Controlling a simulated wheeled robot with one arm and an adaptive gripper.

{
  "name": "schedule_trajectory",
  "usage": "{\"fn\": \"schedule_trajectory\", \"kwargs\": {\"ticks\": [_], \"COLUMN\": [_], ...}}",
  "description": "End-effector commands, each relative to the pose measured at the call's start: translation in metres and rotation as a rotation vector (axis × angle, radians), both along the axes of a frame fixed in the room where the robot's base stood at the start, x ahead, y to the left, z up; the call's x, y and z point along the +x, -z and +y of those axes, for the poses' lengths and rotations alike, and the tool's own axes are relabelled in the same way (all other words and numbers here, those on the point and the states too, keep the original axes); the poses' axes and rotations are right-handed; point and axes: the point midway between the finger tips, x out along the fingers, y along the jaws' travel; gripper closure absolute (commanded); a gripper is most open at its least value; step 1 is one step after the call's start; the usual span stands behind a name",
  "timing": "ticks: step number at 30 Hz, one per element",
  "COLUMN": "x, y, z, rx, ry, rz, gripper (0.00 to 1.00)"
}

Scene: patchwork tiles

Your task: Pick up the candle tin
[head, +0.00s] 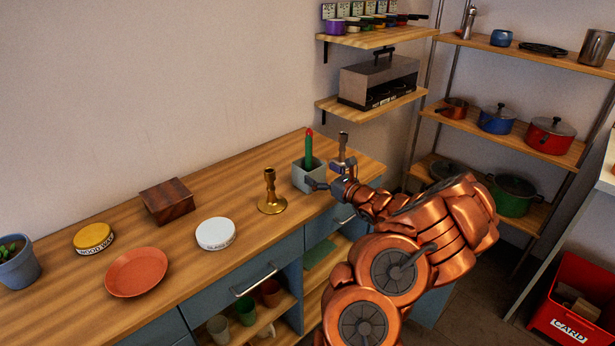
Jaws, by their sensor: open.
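A round, low white tin (215,234) with a pale lid lies flat on the wooden counter, left of the brass candlestick; it looks like the candle tin, but I cannot read a label on it. My gripper (328,178) is open and empty, to the right of and behind the white tin, well apart from it. It is beside a grey square pot (308,177) with an upright green, red-tipped thing in it; I cannot tell whether they touch.
A brass candlestick (271,195) stands between the white tin and my gripper. A second candlestick (342,148) is behind my gripper. A yellow wood wax tin (94,237), orange plate (136,272), dark wooden box (168,202) and blue plant pot (17,268) are further left on the counter (225,275).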

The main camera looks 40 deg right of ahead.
Motion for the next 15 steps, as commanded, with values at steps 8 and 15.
{"fn": "schedule_trajectory", "kwargs": {"ticks": [8, 15], "x": [0.034, 0.05], "y": [0.003, 0.002], "z": [0.0, -0.001], "rx": [0.0, -0.002], "ry": [-0.008, -0.007], "rz": [0.007, 0.002], "gripper": [0.0, 0.0]}}
